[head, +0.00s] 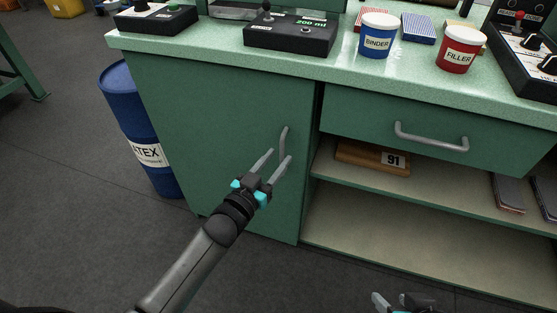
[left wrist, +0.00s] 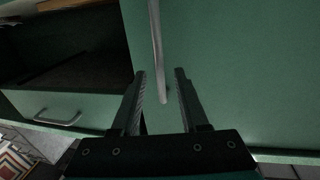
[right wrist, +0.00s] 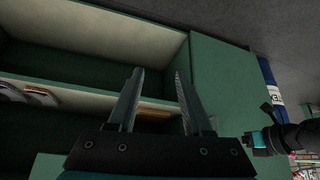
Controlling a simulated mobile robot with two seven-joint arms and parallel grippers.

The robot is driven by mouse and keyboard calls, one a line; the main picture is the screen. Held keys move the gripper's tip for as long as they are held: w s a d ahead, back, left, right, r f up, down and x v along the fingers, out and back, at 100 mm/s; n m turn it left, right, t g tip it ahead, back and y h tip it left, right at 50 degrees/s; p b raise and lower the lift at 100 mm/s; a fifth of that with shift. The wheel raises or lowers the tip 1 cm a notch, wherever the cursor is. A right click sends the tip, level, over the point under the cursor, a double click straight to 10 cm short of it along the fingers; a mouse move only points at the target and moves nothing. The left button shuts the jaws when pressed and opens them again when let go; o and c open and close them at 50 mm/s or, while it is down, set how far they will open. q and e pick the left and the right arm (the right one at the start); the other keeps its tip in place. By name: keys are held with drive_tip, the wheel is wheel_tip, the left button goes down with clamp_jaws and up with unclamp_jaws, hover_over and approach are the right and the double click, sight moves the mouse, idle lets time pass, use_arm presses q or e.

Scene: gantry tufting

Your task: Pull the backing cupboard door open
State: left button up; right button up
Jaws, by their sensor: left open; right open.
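The green backing cupboard door (head: 215,130) is shut at the left of the bench front. Its grey vertical bar handle (head: 283,141) sits near the door's right edge. My left gripper (head: 277,157) is open at the handle's lower part. In the left wrist view the handle (left wrist: 157,50) runs down between the two open fingers (left wrist: 160,80); I cannot tell whether either finger touches it. My right gripper (head: 405,303) shows only partly at the bottom edge of the head view. In the right wrist view it is open and empty (right wrist: 156,75), facing the shelves.
A blue latex drum (head: 135,125) stands left of the cupboard. A drawer with a handle (head: 432,137) and open shelves (head: 400,215) lie to the right. Binder (head: 377,38) and filler (head: 459,52) tubs stand on the benchtop. The floor (head: 90,230) before the door is clear apart from my arm.

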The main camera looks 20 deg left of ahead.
use_arm(q)
drive_tip(key=shift+w+d, duration=0.15)
drive_tip(key=shift+w, duration=0.55)
drive_tip(key=shift+c, duration=0.4)
clamp_jaws()
idle(0.8)
